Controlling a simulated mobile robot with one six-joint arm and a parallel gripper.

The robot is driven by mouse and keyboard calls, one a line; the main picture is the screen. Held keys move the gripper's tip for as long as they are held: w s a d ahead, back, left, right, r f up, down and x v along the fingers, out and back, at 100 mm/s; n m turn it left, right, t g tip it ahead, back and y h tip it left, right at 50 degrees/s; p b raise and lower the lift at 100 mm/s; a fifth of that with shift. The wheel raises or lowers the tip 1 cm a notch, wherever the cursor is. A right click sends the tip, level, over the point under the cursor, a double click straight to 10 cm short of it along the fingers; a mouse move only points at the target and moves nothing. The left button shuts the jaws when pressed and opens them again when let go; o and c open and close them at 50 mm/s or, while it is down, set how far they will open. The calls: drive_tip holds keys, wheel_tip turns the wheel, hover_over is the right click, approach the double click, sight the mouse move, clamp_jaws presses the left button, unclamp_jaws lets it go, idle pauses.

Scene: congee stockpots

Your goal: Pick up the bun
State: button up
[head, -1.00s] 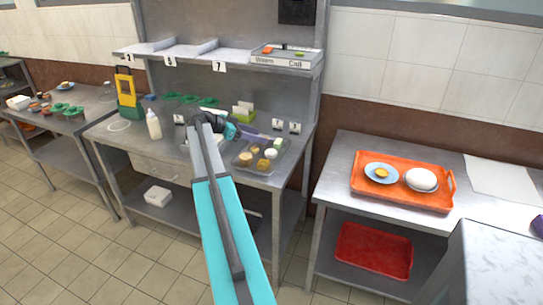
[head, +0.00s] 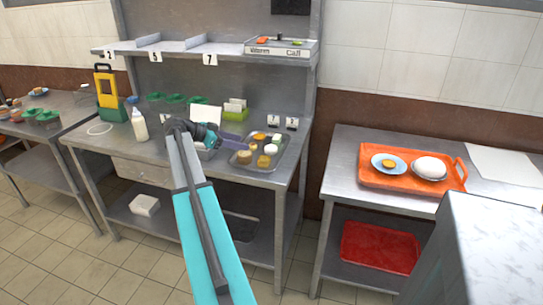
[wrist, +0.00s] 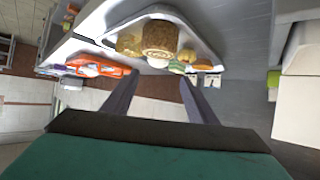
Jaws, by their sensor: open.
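A grey metal tray (head: 283,160) on the middle counter holds several small foods. A round white piece (head: 270,149) on it looks like a bun, though I cannot be sure which piece is the bun. A tan cylindrical piece (head: 244,157) sits at the near left, with a yellow piece (head: 263,161) beside it. In the wrist view the tan piece (wrist: 159,40) is large, the white one (wrist: 157,62) partly hidden behind it. My gripper (head: 238,141) is open and empty at the tray's left edge; its two fingers also show apart in the wrist view (wrist: 159,92).
An orange tray (head: 370,178) with a plate and a large white rounded item stands on the right counter. A shelf (head: 175,50) overhangs the counter.

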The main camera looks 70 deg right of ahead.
sight(267, 148)
drive_tip(key=shift+s+d, duration=0.2)
drive_tip(key=shift+s, duration=0.05)
drive_tip(key=shift+s+d+f, duration=0.15)
drive_tip(key=shift+s+d, duration=0.05)
drive_tip(key=p+x, duration=0.1)
drive_tip(key=x, duration=0.7)
drive_tip(key=shift+s, duration=0.1)
drive_tip(key=shift+p+x, duration=0.85)
drive_tip(key=shift+x, duration=1.7)
drive_tip(key=shift+s, duration=0.1)
drive_tip(key=c, duration=0.8)
